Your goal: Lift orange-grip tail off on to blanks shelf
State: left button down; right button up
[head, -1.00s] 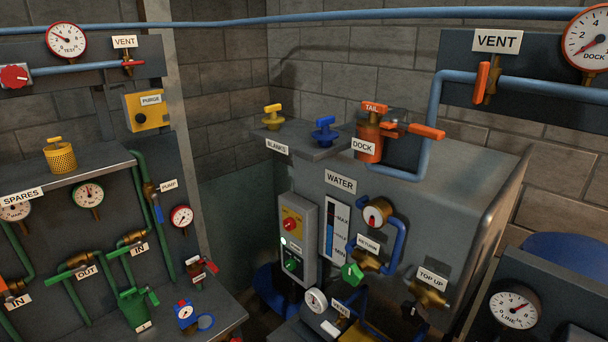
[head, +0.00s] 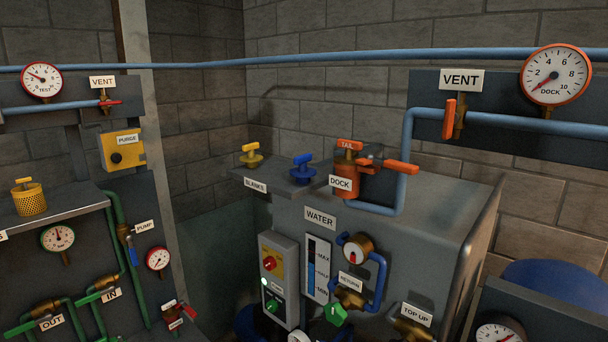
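The orange-grip tail (head: 349,147), labelled TAIL, stands upright on the orange dock fitting (head: 346,184) above the water tank. Orange levers stick out to its right, and a blue pipe (head: 405,170) rises beside it. The blanks shelf (head: 278,190) is the grey ledge left of the dock, with the BLANKS label (head: 256,186) on its front. A yellow-grip blank (head: 251,155) and a blue-grip blank (head: 302,168) stand on it, with bare shelf around them. Neither of my grippers shows in the head view.
The grey water tank (head: 430,240) fills the middle right, with a switch box, level gauge and valves on its front. A vent valve (head: 455,118) and dock gauge (head: 556,75) are on the panel above right. A blue pipe crosses the wall behind.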

aim_at(352, 148)
jog(key=u, duration=1)
jog(key=i, duration=1.05)
jog(key=z, duration=2.7)
